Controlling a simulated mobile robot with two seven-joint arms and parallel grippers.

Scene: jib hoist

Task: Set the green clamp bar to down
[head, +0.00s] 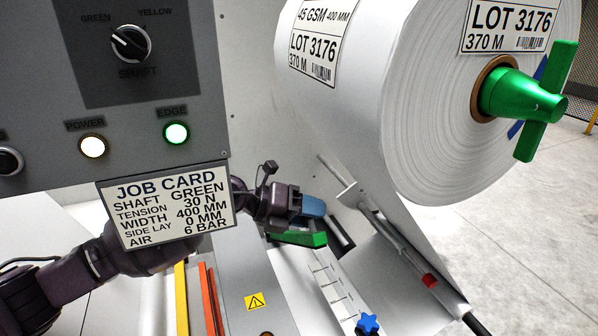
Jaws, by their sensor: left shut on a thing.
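The green clamp bar (299,239) shows as a short green piece beside the machine's pale sloping deck, below the big roll. My left gripper (313,208) comes in from the left behind the job card and is shut on the green clamp bar. Its blue fingertip lies just above the green part. The fingers hide part of the bar, so its full tilt cannot be told. My right gripper is not in view.
A large white paper roll (340,110) with a green shaft end and cross handle (545,100) fills the upper right. The job card (168,205) hangs below the grey control panel (200,60). A rail with a red block (429,281) and a blue star knob (368,323) are lower right.

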